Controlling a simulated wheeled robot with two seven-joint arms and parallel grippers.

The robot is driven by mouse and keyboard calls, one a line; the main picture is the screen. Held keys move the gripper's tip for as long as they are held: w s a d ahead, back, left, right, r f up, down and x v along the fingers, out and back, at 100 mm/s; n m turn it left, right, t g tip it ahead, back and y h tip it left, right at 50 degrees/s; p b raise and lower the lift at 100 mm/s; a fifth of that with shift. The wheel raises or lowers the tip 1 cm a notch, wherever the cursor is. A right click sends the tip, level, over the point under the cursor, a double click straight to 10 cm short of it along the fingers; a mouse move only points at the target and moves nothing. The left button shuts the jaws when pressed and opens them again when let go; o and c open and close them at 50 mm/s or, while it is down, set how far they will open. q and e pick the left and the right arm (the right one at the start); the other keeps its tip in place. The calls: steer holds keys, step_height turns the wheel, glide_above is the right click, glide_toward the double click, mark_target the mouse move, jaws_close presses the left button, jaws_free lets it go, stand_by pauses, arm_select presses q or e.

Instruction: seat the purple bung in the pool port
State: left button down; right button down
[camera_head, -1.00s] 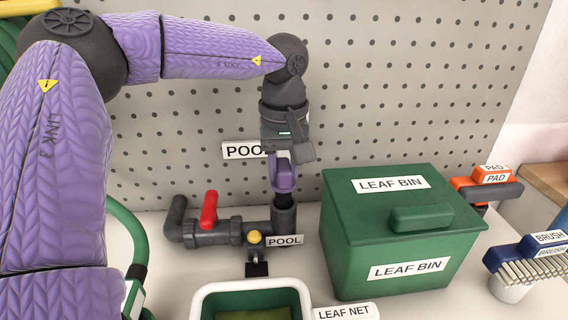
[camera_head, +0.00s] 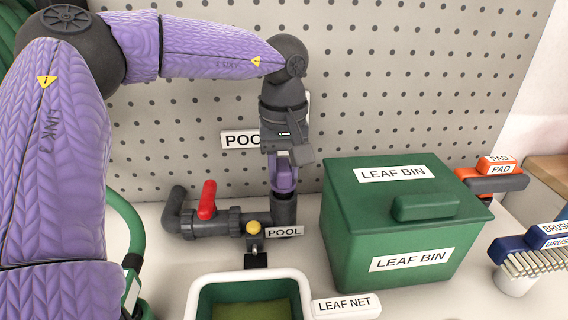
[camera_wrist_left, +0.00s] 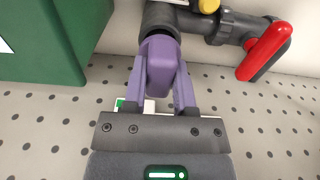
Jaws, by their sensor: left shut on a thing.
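The purple bung (camera_head: 284,177) is held in my left gripper (camera_head: 283,186), directly over the dark upright pool port (camera_head: 284,209), which bears a POOL label. In the left wrist view the bung (camera_wrist_left: 160,68) sits between the two purple fingers of the gripper (camera_wrist_left: 161,85), with its far end at the mouth of the port pipe (camera_wrist_left: 160,18). The bung's lower part is hidden, so I cannot tell how deep it sits in the port. My right gripper is in neither view.
A red-handled valve (camera_head: 208,200) and a yellow knob (camera_head: 253,228) are on the pipe left of the port. The green leaf bin (camera_head: 345,235) stands close on the right. The leaf net tray (camera_head: 196,296) is in front. A pegboard (camera_head: 400,80) rises behind.

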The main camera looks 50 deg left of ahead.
arm_select(q)
steer(key=shift+f, duration=0.35)
steer(key=shift+f+b, duration=0.45)
steer(key=shift+b, duration=0.05)
steer(key=shift+c, duration=1.7)
jaws_free()
step_height(320, 180, up, 5)
steer(key=p, duration=0.3)
steer(key=shift+r, duration=0.2)
steer(key=shift+f, duration=0.15)
